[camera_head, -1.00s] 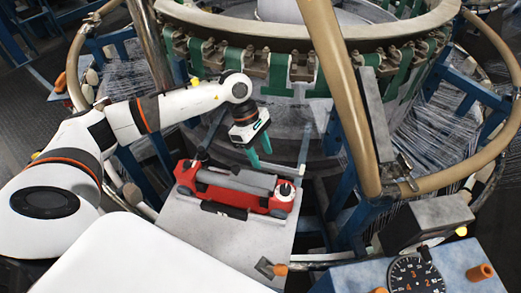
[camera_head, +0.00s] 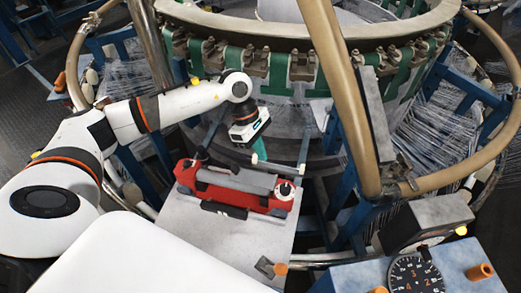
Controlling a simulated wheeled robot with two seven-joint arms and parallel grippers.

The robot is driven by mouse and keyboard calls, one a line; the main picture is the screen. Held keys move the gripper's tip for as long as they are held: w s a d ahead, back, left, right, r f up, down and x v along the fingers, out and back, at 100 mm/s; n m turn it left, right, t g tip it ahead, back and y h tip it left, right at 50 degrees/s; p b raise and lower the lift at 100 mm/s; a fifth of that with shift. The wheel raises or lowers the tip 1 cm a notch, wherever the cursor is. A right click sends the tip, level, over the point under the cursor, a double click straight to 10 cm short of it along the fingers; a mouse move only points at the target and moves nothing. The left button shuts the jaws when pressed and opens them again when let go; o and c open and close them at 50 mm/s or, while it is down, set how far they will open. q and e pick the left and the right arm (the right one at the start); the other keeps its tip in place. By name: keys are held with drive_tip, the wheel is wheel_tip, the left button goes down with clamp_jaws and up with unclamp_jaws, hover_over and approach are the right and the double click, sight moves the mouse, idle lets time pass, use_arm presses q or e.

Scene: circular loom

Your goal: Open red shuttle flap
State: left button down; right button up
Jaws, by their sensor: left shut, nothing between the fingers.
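The red shuttle (camera_head: 232,194) lies on a light grey plate (camera_head: 188,231) in the middle of the view. My left gripper (camera_head: 257,158) reaches in from the left and points down just behind the shuttle. Its green fingers are shut and empty. Their tips are close to the shuttle's far side; I cannot tell whether they touch it. My right gripper is not in view.
The circular loom's ring (camera_head: 290,38) with green straps stands behind the shuttle. A thick tan pipe (camera_head: 345,100) rises to the right. A dial (camera_head: 415,275) and a grey box (camera_head: 428,222) sit at the lower right.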

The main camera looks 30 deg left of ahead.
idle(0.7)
use_arm(q)
drive_tip(key=c, duration=1.1)
unclamp_jaws()
drive_tip(key=shift+c, duration=0.2)
drive_tip(key=b+v, duration=0.2)
drive_tip(key=v, duration=1)
drive_tip(key=shift+b, duration=0.4)
